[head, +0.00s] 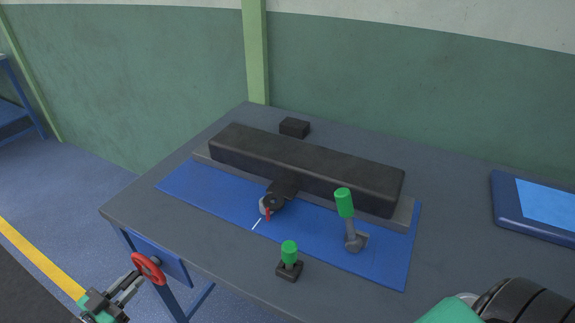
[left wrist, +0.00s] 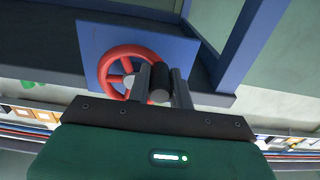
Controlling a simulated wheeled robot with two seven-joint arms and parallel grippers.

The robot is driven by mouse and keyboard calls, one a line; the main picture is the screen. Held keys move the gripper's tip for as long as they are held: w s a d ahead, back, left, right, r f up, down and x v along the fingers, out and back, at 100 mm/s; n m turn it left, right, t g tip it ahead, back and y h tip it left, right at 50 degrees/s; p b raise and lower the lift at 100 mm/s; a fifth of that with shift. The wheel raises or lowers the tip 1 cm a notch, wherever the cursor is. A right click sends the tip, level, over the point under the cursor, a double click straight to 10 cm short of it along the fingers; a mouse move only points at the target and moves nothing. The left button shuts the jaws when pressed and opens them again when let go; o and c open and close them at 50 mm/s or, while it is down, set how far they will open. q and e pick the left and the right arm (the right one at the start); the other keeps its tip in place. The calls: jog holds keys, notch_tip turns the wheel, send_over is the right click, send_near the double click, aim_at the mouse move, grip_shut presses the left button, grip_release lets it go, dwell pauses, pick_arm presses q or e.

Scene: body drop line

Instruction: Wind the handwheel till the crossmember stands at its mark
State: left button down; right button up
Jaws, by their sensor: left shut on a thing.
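The red handwheel (head: 148,268) is on a blue plate at the table's front left side. It also shows in the left wrist view (left wrist: 105,72). My left gripper (head: 135,282) is at the wheel's rim; in the left wrist view its fingers (left wrist: 161,88) are closed around a dark cylindrical handle (left wrist: 158,74) beside the wheel. The crossmember, which I take to be the long dark beam (head: 300,160), lies on a grey base on the blue mat. A small red pointer (head: 267,213) hangs at its front, slightly right of a white line (head: 256,224). My right gripper is out of view.
A green-handled tool (head: 345,204) stands on the mat at right, and a green-topped block (head: 289,255) near the front edge. A small black block (head: 294,127) sits behind the beam. A blue tray (head: 535,205) lies far right. My arm fills the lower right corner.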

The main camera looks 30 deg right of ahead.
aim_at(154, 283)
pick_arm(q)
jog(key=shift+s+d+f, duration=0.45)
jog(key=shift+s+f, duration=0.15)
jog(key=shift+s, duration=0.05)
jog(key=shift+s+d+p, duration=0.3)
jog(key=shift+s+p, duration=0.1)
jog(key=shift+s, duration=0.05)
jog(key=shift+s+d, duration=0.4)
jog(key=shift+s, duration=0.2)
jog(key=shift+p, duration=0.35)
